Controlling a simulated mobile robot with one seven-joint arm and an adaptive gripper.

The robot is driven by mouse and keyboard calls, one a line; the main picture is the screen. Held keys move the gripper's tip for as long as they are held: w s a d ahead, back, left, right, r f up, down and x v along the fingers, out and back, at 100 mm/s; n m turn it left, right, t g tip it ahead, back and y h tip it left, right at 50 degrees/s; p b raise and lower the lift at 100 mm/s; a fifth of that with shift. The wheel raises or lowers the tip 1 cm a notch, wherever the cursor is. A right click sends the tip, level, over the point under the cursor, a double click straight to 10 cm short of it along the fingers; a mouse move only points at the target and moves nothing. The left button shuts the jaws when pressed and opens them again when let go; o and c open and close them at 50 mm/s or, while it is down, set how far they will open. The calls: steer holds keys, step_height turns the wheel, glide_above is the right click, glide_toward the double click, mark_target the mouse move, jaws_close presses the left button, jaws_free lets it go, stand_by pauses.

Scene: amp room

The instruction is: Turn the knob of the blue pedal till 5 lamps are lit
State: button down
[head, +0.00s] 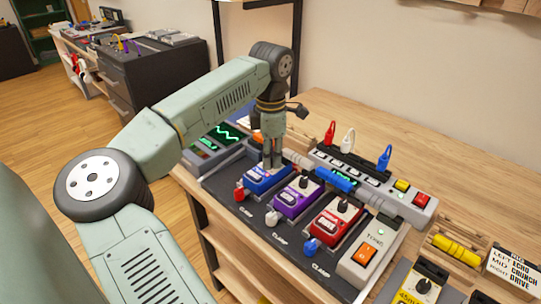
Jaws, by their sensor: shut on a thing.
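The blue pedal (262,184) sits at the left of a row on a dark board. My gripper (271,164) points down at the top of the blue pedal, and its fingers are shut at the place of the knob. The knob itself is hidden by the fingers. Any lamps on the blue pedal are too small or covered to count. A long grey panel (428,207) with a row of small displays or lamps stands behind the pedals; how many are lit I cannot tell.
A purple pedal (292,203) and a red pedal (337,228) stand right of the blue one. An orange-switch box (361,262) and a yellow pedal (421,288) are further right. A screened device (213,140) stands left. Red, white and blue plugs rise behind. Bare wood lies at the back right.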

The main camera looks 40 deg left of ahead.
steer(key=m, duration=0.5)
steer(key=shift+m+p, duration=0.3)
steer(key=shift+m, duration=2.1)
steer(key=c, duration=1.5)
jaws_free()
steer(key=shift+r, duration=0.15)
steer(key=shift+s+r, duration=0.15)
steer(key=shift+r, duration=3.7)
